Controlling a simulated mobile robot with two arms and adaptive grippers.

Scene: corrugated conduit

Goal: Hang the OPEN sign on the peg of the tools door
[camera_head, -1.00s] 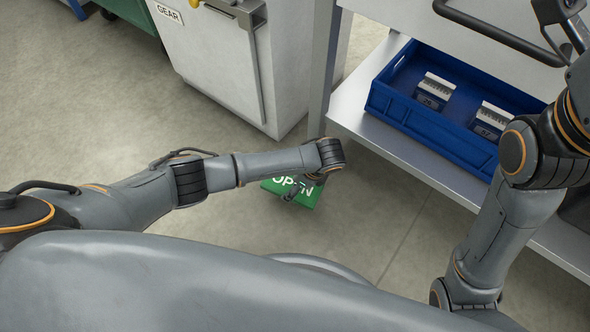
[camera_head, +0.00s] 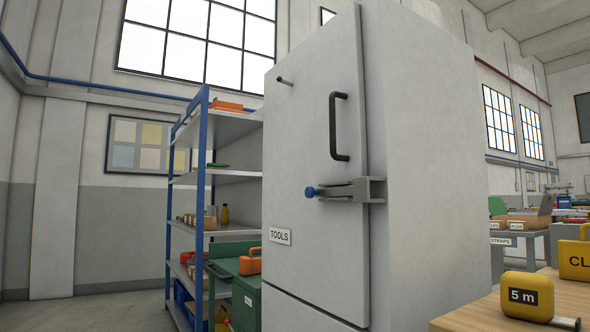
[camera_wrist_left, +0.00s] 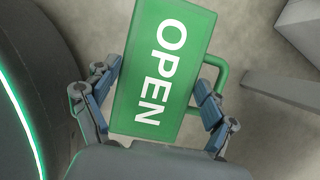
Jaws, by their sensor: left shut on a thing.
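The green OPEN sign (camera_wrist_left: 165,62) with white letters fills the middle of the left wrist view, with a green loop (camera_wrist_left: 222,72) sticking out at its right edge. My left gripper (camera_wrist_left: 152,102) is shut on the sign, one finger along each side. The tools door (camera_head: 303,160) is in the head view, a light grey cabinet door with a TOOLS label (camera_head: 280,236). A short peg (camera_head: 284,80) sticks out near its upper left, with nothing on it. Neither gripper shows in the head view.
The door carries a black handle (camera_head: 336,126) and a protruding latch (camera_head: 350,190) with a blue knob (camera_head: 311,191). A blue-framed shelf (camera_head: 203,130) and a green chest (camera_head: 246,297) stand left of it. A wooden table (camera_head: 478,317) with a tape measure (camera_head: 527,297) is at the lower right.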

